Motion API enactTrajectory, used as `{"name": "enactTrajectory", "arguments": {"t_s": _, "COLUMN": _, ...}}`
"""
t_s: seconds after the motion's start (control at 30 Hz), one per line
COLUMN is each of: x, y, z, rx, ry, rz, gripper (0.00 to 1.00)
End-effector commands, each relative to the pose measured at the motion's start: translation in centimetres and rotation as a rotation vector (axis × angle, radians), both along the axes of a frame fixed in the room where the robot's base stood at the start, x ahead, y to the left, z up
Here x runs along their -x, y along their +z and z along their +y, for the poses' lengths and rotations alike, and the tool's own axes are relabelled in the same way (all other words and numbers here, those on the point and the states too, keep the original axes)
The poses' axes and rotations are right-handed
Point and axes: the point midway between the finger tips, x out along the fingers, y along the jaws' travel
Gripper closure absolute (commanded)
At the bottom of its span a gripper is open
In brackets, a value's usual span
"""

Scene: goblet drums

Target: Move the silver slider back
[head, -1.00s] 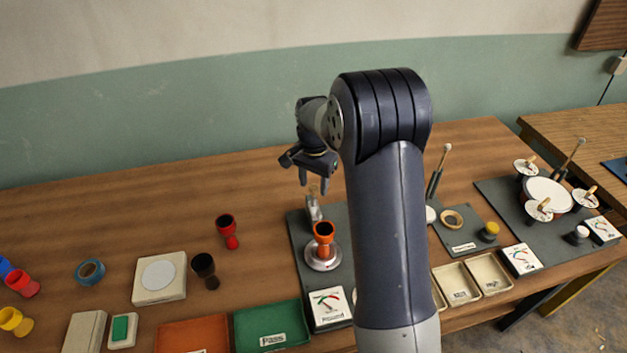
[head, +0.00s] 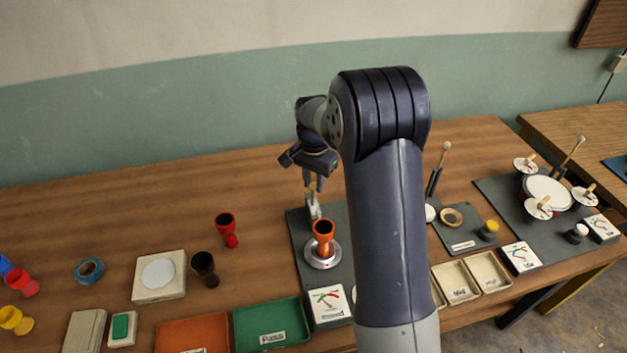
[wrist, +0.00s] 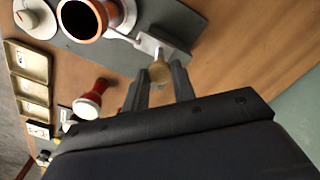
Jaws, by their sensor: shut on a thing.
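The silver slider (head: 313,207) is a small metal piece at the back of a dark grey board, behind an orange goblet drum (head: 323,236) that stands on a round silver plate (head: 312,260). In the wrist view the slider (wrist: 150,45) carries a tan knob (wrist: 160,72). My gripper (head: 314,186) reaches down from above the slider. In the wrist view my gripper (wrist: 160,82) has its fingers on both sides of the knob and is shut on it. A pale arm runs between the slider and the silver plate.
A dial meter (head: 327,303) stands at the board's front. A black goblet drum (head: 205,268) and a red one (head: 227,230) stand to the left. The table (head: 250,180) behind the slider is bare up to the wall. My arm hides part of the board's right.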

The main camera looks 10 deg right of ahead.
Motion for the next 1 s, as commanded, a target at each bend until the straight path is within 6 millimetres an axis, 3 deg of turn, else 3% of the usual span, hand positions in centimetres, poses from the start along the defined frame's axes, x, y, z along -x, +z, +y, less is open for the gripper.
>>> {"name": "enactTrajectory", "arguments": {"t_s": 0.17, "x": -0.3, "y": 0.1, "z": 0.0, "rx": -0.001, "ry": 0.000, "rz": -0.001, "gripper": 1.00}}
{"name": "enactTrajectory", "arguments": {"t_s": 0.6, "x": -4.8, "y": 0.2, "z": 0.0, "rx": -0.001, "ry": 0.000, "rz": -0.002, "gripper": 1.00}}
{"name": "enactTrajectory", "arguments": {"t_s": 0.93, "x": -5.1, "y": 0.2, "z": 0.0, "rx": -0.001, "ry": 0.000, "rz": -0.009, "gripper": 1.00}}
{"name": "enactTrajectory", "arguments": {"t_s": 0.97, "x": -5.2, "y": 0.2, "z": 0.0, "rx": -0.001, "ry": 0.000, "rz": -0.009, "gripper": 0.73}}
{"name": "enactTrajectory", "arguments": {"t_s": 1.0, "x": -5.2, "y": 0.2, "z": 0.0, "rx": -0.001, "ry": 0.000, "rz": -0.009, "gripper": 0.70}}
